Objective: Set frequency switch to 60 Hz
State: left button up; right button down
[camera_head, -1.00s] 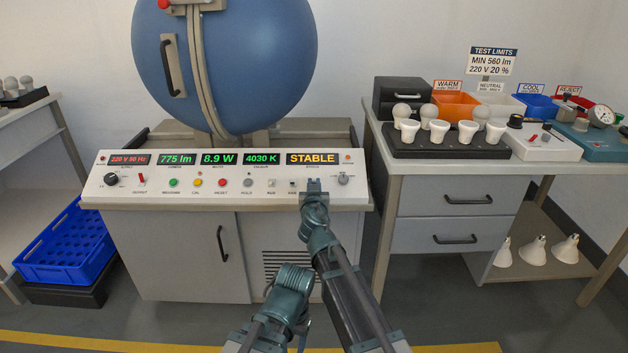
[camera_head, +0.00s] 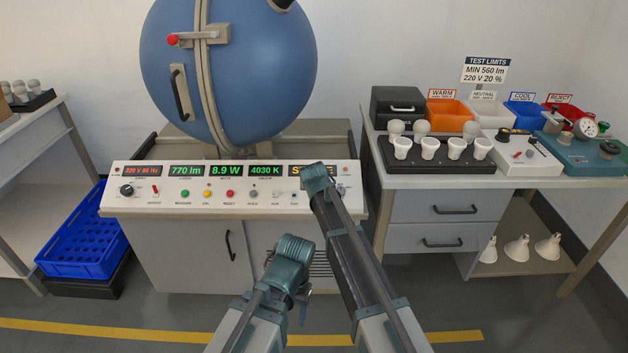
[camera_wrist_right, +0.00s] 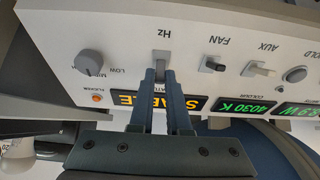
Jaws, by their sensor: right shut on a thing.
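The frequency switch (camera_wrist_right: 161,58), marked Hz, sits on the white sloped control panel (camera_head: 128,206). My right gripper (camera_wrist_right: 161,76) is at the switch, its fingers closed on the lever in the right wrist view. In the head view the right arm's end (camera_head: 316,178) covers the switch and most of the yellow status display. The red supply display (camera_head: 141,170) seems to read 220 V 60 Hz, in small, blurred digits. My left arm (camera_head: 290,258) is folded low in front of the cabinet; its fingers cannot be made out.
A FAN switch (camera_wrist_right: 213,64) and an AUX switch (camera_wrist_right: 259,69) are beside the Hz switch. A flicker knob (camera_wrist_right: 89,62) is on its other side. The blue sphere (camera_head: 250,90) stands behind the panel. A bench with bulbs and bins (camera_head: 446,113) is to the right.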

jog(key=shift+w+r+g+p, duration=0.15)
jog(key=shift+w+g+p, duration=0.4)
jog(key=shift+g+p, duration=0.7)
jog(key=c, duration=0.9)
grip_release()
jog(key=p+v, duration=1.2)
jog(key=v, duration=0.1)
jog(key=shift+s+r, duration=0.1)
jog(key=shift+r, duration=0.3)
